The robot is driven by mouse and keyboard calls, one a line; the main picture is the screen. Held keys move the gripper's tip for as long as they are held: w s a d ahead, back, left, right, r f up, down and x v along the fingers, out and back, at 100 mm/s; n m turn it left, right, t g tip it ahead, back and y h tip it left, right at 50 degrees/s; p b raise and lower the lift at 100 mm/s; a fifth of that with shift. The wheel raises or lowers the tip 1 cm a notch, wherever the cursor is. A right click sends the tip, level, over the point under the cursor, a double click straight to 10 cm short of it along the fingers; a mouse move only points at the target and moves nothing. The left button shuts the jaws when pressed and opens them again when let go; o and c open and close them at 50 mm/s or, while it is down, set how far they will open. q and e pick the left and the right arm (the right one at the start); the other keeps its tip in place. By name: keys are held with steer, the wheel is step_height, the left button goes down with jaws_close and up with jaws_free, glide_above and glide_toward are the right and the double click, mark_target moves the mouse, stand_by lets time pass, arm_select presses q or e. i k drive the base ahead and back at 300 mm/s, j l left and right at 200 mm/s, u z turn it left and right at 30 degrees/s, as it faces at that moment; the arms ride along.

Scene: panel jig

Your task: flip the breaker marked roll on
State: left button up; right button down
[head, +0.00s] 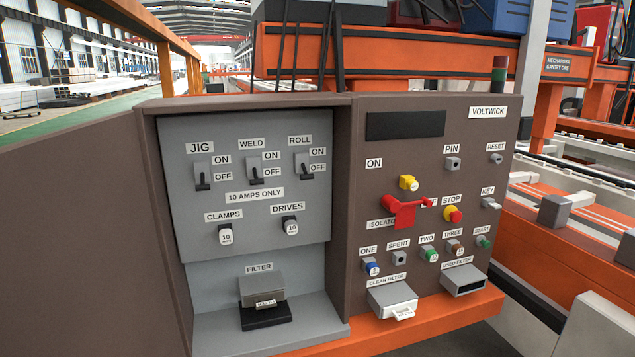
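The breaker marked ROLL (303,163) is the rightmost of three on the grey inner panel (255,215) of the left-hand box. Its dark lever (307,173) points down, beside its OFF label; its ON label is above. The JIG breaker (202,176) and the WELD breaker (254,170) stand to its left, with their levers also down on the OFF side. Neither of my grippers shows in the head view.
The open brown door (70,200) lies left of the box. Below the breakers are two fuses marked 10 (225,236) and a filter block (262,290). The right panel bears a red isolator handle (402,212) and several buttons. The space before the breakers is clear.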

mark_target(307, 176)
steer(key=i+l, duration=0.25)
steer(key=i, duration=0.2)
steer(key=i+l, duration=0.25)
steer(key=i, duration=0.2)
steer(key=i+l, duration=0.2)
steer(key=i, duration=0.25)
steer(key=u, duration=1.55)
